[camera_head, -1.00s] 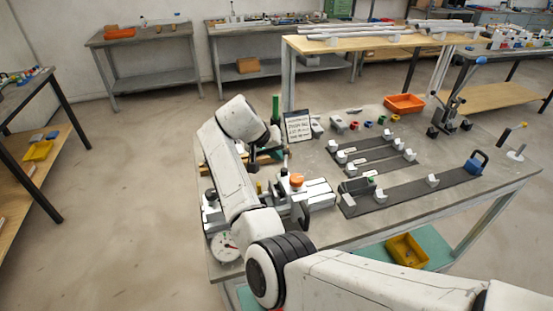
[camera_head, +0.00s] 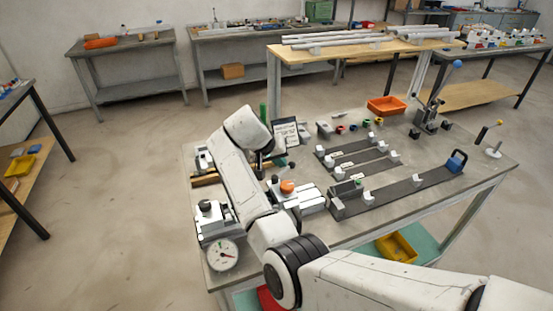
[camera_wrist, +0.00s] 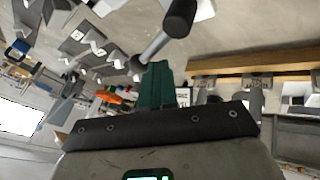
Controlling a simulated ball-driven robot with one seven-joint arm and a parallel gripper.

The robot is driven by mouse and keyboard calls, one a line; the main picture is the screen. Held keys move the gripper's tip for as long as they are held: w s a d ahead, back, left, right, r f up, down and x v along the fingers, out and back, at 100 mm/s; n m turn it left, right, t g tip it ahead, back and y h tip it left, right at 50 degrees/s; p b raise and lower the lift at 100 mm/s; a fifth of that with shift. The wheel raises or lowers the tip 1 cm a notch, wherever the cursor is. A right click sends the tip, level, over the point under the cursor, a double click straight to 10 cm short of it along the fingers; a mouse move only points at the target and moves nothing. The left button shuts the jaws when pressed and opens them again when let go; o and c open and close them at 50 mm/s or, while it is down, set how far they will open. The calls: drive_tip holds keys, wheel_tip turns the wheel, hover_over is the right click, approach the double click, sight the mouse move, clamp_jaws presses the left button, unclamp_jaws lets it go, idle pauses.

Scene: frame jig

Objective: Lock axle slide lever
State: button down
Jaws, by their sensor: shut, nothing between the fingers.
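In the wrist view, a lever with a silver rod and a black knob (camera_wrist: 180,18) slants up and to the right, just beyond my teal fingertips. My gripper (camera_wrist: 157,72) is shut and empty, its fingers close to the rod's lower end. I cannot tell whether they touch it. In the head view my arm covers most of the gripper and the lever. The grey fixture with an orange knob (camera_head: 287,187) sits on the workbench just right of my forearm.
The workbench (camera_head: 350,230) also bears a round dial gauge (camera_head: 222,254) at the front left and dark strips with white blocks (camera_head: 405,188) on the right. A small sign (camera_head: 286,134), a green post (camera_head: 263,112) and an orange bin (camera_head: 387,106) stand behind.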

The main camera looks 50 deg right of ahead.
drive_tip(key=shift+s+d+m+g, duration=0.1)
drive_tip(key=shift+s+m+g, duration=0.2)
drive_tip(key=shift+m, duration=0.2)
drive_tip(key=shift+s, duration=0.15)
idle(0.8)
idle(1.0)
